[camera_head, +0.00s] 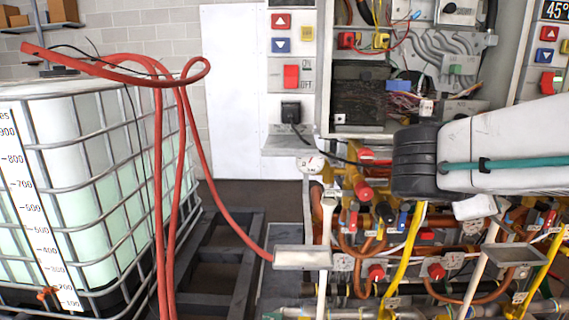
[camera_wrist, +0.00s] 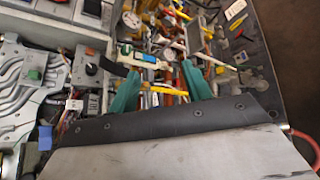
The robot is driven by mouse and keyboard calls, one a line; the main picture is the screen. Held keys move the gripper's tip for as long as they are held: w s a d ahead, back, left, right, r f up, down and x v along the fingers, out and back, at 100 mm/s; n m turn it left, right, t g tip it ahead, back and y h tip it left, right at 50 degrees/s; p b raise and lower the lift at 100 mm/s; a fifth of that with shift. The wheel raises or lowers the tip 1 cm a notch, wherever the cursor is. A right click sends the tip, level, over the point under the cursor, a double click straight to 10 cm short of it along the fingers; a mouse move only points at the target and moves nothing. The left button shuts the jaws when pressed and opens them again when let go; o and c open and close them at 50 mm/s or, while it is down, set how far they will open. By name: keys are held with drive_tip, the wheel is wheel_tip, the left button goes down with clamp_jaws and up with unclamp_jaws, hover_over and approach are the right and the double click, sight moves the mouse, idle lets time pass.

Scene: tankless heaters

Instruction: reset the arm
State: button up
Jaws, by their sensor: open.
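My gripper (camera_wrist: 160,82) shows in the wrist view as two green fingers spread apart, with a dark band and a pale housing behind them. It is open, and I see nothing held between the fingers. Beyond the gap are pipes, yellow parts and valves of the heater assembly. In the head view, my pale arm with a black rounded part and a teal line reaches in from the right edge, in front of the heater. The fingertips cannot be made out in the head view.
An open heater cabinet (camera_head: 337,120) with exposed wiring stands in the middle, above many pipes and valves. A caged white tank (camera_head: 100,170) with red hoses (camera_head: 172,200) stands at the left. A white panel (camera_head: 230,100) is behind. Dark floor shows between tank and heater.

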drive_tip(key=s+f+m+g+y, duration=0.55)
drive_tip(key=s+f+m, duration=0.3)
drive_tip(key=s, duration=0.35)
drive_tip(key=s+a+f+m+y, duration=0.3)
drive_tip(key=s+a+m+y, duration=0.1)
drive_tip(key=a+m+y, duration=0.1)
drive_tip(key=shift+s+a+f+y, duration=0.2)
drive_tip(key=shift+s+a+y, duration=0.15)
drive_tip(key=shift+a+y, duration=0.35)
